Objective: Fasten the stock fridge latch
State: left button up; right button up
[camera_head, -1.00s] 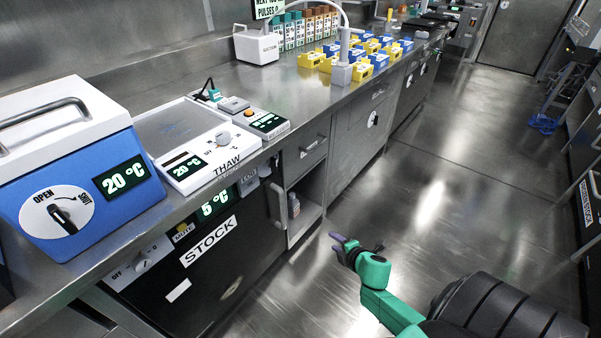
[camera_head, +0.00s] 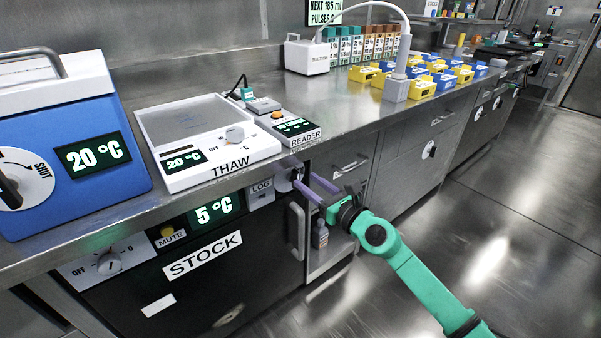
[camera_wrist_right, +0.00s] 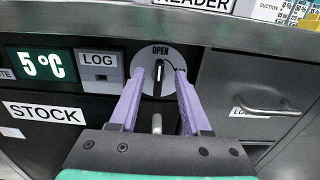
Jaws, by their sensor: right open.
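The stock fridge (camera_head: 240,290) is a black-fronted unit under the counter, with a STOCK label and a 5 °C display; its front also shows in the wrist view (camera_wrist_right: 45,150). Its latch is a round grey dial with a dark knob (camera_wrist_right: 159,75), right of the LOG panel. The knob stands upright, in line with the word OPEN above it. In the head view the latch (camera_head: 284,181) is partly hidden by my fingers. My right gripper (camera_head: 303,181) is open in front of the latch, its purple fingers (camera_wrist_right: 156,78) either side of the knob. Contact cannot be told. My left gripper is out of view.
The fridge's vertical handle (camera_head: 297,231) is just below the latch and shows between my fingers. The counter edge (camera_head: 225,183) overhangs above. An open shelf with a bottle (camera_head: 320,234) and drawers (camera_head: 350,165) lie to the right. The floor at right is clear.

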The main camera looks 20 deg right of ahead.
aim_at(298, 175)
jog(key=x, duration=0.3)
jog(key=shift+w+a, duration=0.1)
jog(key=shift+w, duration=0.1)
jog(key=shift+w+a, duration=0.2)
jog(key=shift+w, duration=0.2)
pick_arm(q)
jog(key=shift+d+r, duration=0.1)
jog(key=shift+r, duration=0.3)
pick_arm(e)
grip_shut()
